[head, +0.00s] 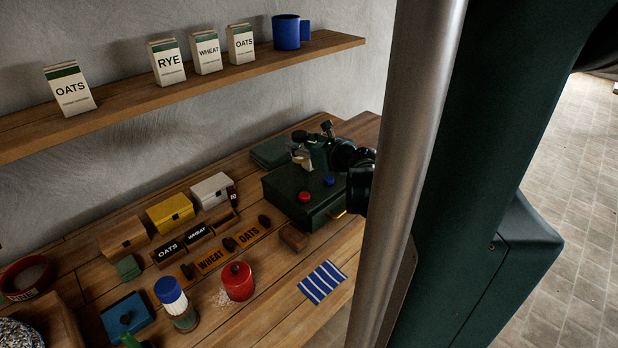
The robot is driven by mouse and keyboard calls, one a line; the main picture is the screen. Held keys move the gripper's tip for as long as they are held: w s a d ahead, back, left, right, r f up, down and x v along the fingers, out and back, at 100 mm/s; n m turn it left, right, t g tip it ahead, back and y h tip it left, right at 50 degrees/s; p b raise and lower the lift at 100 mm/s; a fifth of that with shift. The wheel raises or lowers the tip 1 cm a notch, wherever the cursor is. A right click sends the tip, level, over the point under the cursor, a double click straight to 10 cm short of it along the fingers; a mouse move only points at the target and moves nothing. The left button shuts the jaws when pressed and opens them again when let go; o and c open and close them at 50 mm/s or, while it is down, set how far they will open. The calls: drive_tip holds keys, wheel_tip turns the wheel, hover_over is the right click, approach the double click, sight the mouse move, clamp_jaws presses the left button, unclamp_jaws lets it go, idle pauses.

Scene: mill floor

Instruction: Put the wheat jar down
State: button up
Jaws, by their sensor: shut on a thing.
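My gripper (302,148) is at the back right of the wooden table, above the dark green case. It is shut on a small pale thing (301,161), probably the wheat jar. Most of it is hidden by the gripper, and no label on it can be read. The held thing seems to be over the case's back part; I cannot tell if it touches anything. A black plate reading WHEAT (200,232) stands beside one reading OATS (170,250). A yellow-brown board (225,255) in front reads WHEAT and OATS.
The dark green case (300,214) carries a red knob and a blue knob. Wooden, yellow (170,213) and white (211,190) boxes stand behind the plates. A blue-lidded jar (178,309), red jar (237,281) and striped cloth (322,282) are in front. My column hides the right side.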

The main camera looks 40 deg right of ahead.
sight(308, 160)
drive_tip(key=shift+s+d+r, duration=0.1)
drive_tip(key=shift+s+r, duration=0.1)
drive_tip(key=shift+s, duration=0.4)
drive_tip(key=shift+s+d+r, duration=0.1)
drive_tip(key=shift+s+r, duration=0.1)
drive_tip(key=shift+s, duration=0.35)
drive_tip(key=shift+s+d+r, duration=0.1)
drive_tip(key=shift+s+r, duration=0.1)
drive_tip(key=shift+s, duration=0.4)
drive_tip(key=shift+f+b, duration=0.85)
drive_tip(key=shift+f, duration=2.1)
drive_tip(key=shift+f+b, duration=0.7)
drive_tip(key=shift+f, duration=1.4)
drive_tip(key=shift+f, duration=0.15)
drive_tip(key=o, duration=1.1)
drive_tip(key=shift+c, duration=0.2)
drive_tip(key=shift+r, duration=0.25)
